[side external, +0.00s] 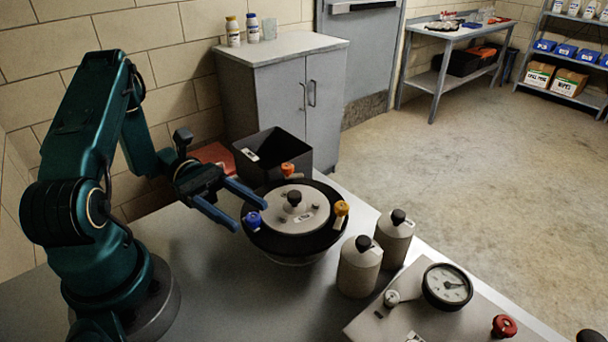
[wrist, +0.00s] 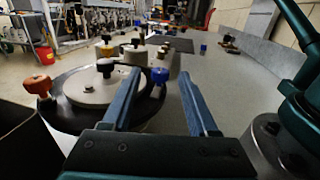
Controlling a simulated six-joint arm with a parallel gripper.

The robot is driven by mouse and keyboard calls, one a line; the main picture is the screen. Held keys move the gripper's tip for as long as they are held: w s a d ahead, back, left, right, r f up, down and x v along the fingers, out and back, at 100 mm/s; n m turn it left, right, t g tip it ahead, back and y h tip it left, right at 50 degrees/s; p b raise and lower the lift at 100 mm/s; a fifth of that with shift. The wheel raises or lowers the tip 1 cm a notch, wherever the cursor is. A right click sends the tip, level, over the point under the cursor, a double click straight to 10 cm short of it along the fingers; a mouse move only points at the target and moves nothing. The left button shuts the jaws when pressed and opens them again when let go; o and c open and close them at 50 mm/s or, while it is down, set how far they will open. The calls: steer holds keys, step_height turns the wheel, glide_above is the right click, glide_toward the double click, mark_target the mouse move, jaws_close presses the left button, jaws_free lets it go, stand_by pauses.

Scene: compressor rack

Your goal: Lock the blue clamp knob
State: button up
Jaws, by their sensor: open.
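The blue clamp knob (side external: 254,220) sits on the rim of a round black vessel (side external: 322,243) with a grey lid, on the side facing my arm. My gripper (side external: 250,216) is open, its two blue fingers reaching toward the knob. In the wrist view the blue knob (wrist: 159,77) shows between the fingertips (wrist: 158,80), closer to the left finger. I cannot tell whether a finger touches it. An orange knob (side external: 288,170) and a yellow knob (side external: 341,208) sit elsewhere on the rim. The lid (side external: 315,205) has a black central knob (side external: 294,198).
A black bin (side external: 270,150) stands behind the vessel. Two grey canisters with black caps (side external: 358,275) (side external: 395,245) stand right of it. A panel with a gauge (side external: 447,287) and red knob (side external: 504,326) lies at front right. The bench in front of the vessel is bare.

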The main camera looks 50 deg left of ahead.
mark_target(249, 214)
steer(key=shift+w+d, duration=0.15)
steer(key=shift+d, duration=0.7)
steer(key=shift+w+d, duration=0.15)
steer(key=shift+d, duration=0.65)
jaws_close()
steer(key=shift+g, duration=0.3)
steer(key=shift+m+g, duration=1.5)
steer(key=shift+g, duration=0.5)
steer(key=shift+a, duration=0.1)
